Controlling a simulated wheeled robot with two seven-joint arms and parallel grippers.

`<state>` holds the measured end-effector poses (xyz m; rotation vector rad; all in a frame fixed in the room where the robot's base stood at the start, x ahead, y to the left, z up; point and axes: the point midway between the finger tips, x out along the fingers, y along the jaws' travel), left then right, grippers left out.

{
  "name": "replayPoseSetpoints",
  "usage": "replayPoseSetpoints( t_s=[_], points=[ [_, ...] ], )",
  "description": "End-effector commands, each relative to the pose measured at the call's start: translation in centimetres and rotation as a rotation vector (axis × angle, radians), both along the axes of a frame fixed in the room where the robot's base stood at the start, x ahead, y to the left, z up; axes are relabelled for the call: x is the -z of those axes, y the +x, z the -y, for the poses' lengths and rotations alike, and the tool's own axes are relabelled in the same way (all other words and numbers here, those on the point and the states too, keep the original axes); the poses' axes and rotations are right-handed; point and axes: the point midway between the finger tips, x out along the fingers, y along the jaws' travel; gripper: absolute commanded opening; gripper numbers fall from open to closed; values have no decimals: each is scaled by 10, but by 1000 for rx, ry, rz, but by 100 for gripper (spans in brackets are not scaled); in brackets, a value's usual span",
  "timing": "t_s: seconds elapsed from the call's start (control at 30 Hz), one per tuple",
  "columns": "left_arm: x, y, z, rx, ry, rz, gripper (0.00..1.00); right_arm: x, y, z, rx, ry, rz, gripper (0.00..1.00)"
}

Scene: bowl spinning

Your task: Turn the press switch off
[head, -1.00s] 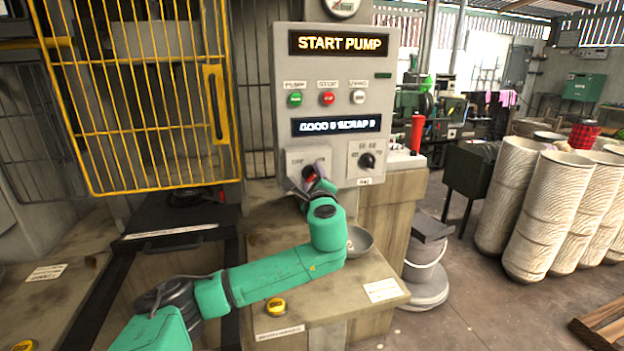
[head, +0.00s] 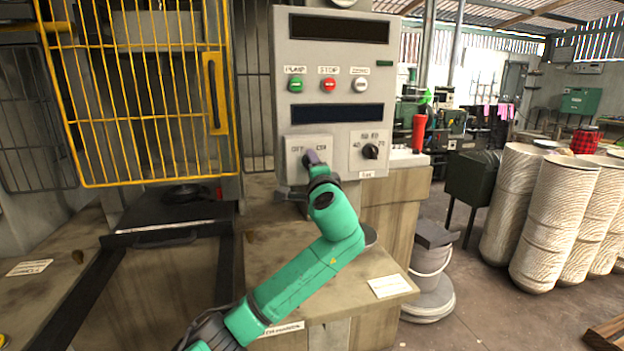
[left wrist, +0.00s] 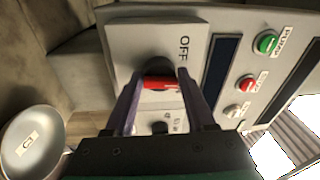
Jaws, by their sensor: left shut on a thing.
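The press switch (left wrist: 160,82) is a red-handled rotary knob on a black base, on a light plate marked OFF in the left wrist view. My left gripper (left wrist: 157,90) is shut on its red handle, one finger on each side. In the head view my left gripper (head: 312,160) reaches the switch plate (head: 294,144) on the lower left of the control panel (head: 287,110), and hides most of the knob. Both panel displays, the upper (head: 338,29) and the lower (head: 337,113), are dark. My right gripper is in neither view.
Green (head: 295,84), red (head: 328,85) and white (head: 361,85) buttons sit above the lower display. A second dial (head: 370,151) is right of the switch. A yellow cage door (head: 140,182) stands left. A pale bowl (left wrist: 33,140) shows in the left wrist view.

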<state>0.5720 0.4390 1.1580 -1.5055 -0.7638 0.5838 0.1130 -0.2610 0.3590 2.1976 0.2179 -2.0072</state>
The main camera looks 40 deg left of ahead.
Motion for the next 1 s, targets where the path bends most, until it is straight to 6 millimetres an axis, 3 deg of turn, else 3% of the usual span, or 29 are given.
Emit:
replayPoseSetpoints(
  t_s=[0.03,0.5,1.0],
  points=[
    [14,2,2,3,-34,21,0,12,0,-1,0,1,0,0],
    [15,4,3,0,-289,386,0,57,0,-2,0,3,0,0],
    [10,5,3,-1,-484,676,0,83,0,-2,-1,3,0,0]
  ],
)
